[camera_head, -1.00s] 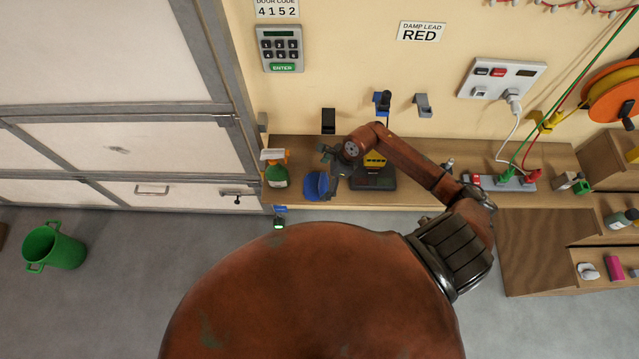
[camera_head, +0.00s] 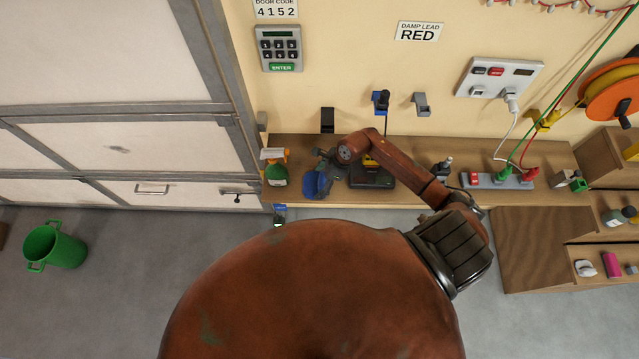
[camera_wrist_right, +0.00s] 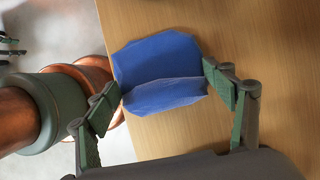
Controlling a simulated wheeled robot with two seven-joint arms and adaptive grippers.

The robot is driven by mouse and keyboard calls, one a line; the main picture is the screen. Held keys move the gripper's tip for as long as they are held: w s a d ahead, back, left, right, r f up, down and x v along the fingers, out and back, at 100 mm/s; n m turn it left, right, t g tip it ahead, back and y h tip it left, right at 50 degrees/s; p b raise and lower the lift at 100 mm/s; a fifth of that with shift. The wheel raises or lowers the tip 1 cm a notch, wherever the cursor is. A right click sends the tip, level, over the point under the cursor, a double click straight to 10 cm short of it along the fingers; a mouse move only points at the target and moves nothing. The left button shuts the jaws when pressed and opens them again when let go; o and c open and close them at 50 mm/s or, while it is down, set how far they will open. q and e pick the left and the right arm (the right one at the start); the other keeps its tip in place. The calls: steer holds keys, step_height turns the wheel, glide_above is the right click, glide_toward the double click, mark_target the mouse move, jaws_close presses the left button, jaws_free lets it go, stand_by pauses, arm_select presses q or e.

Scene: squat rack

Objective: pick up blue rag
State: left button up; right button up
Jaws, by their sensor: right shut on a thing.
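The blue rag (camera_head: 313,184) is at the front left part of the wooden bench, partly hidden by my right gripper (camera_head: 325,167). In the right wrist view, the rag (camera_wrist_right: 160,65) is bunched with a raised fold between the two green-grey fingers of my right gripper (camera_wrist_right: 162,98). The fingers press on it from both sides, still spread wide by its width. Wooden bench top shows around it. My left gripper is not in view.
A black and yellow device (camera_head: 372,178) is just right, partly behind my arm. A power strip (camera_head: 497,180) with plugged cables lies farther right. The bench front edge is close to the rag.

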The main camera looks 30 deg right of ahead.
mark_target(318, 185)
steer(key=c, duration=0.3)
steer(key=shift+r+b, duration=0.3)
steer(key=shift+r, duration=0.2)
steer(key=r, duration=0.1)
steer(key=r+b, duration=0.1)
steer(key=shift+a+r, duration=0.3)
steer(key=shift+r, duration=0.1)
steer(key=s+a+r+b, duration=0.1)
steer(key=s+a+r, duration=0.1)
steer(key=a+r, duration=0.2)
steer(key=s+a+r+b, duration=0.2)
steer(key=a+r, duration=0.3)
steer(key=a, duration=0.3)
steer(key=shift+s+a, duration=0.15)
steer(key=shift+s, duration=0.65)
steer(key=shift+r, duration=0.1)
